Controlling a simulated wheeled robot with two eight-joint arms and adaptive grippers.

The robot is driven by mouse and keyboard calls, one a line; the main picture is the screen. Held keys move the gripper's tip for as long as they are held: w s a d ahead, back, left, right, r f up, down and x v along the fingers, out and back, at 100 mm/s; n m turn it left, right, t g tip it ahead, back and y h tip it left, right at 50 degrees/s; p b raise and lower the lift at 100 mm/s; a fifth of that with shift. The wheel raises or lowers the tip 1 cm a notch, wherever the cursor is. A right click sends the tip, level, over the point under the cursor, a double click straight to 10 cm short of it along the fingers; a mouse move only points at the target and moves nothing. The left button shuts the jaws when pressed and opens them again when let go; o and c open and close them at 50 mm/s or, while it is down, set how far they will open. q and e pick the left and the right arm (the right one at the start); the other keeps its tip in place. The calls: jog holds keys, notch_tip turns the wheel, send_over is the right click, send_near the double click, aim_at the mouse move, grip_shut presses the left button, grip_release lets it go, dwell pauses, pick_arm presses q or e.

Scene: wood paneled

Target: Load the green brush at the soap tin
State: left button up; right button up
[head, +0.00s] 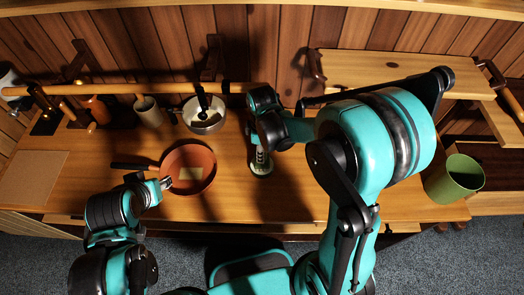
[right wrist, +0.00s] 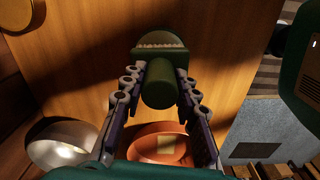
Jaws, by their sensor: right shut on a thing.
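My right gripper (head: 262,152) is shut on the green brush (head: 261,165) above the middle of the table. In the right wrist view the fingers (right wrist: 160,95) close on its thick dark green handle, and the brush head (right wrist: 160,43) shows a strip of pale bristles. Whether the brush touches the table I cannot tell. A round brass-coloured thing (right wrist: 12,14) is cut off at the wrist view's corner; I cannot tell if it is the soap tin. My left gripper (head: 163,184) is beside the terracotta pan's rim; its opening is unclear.
The terracotta pan (head: 205,156) holds a pale yellow block. A metal bowl (head: 213,127) with a dark-handled thing stands behind it. A tan board (head: 35,177) lies at left. A green container (head: 455,178) stands at the right edge. My right arm hides much of the right table.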

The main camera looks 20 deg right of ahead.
jog(key=shift+f+b, duration=0.45)
jog(key=shift+b, duration=0.05)
dwell(1.3)
jog(key=shift+r, duration=0.1)
jog(key=shift+r+p, duration=2.65)
jog(key=shift+r, duration=0.8)
jog(key=shift+f, duration=0.1)
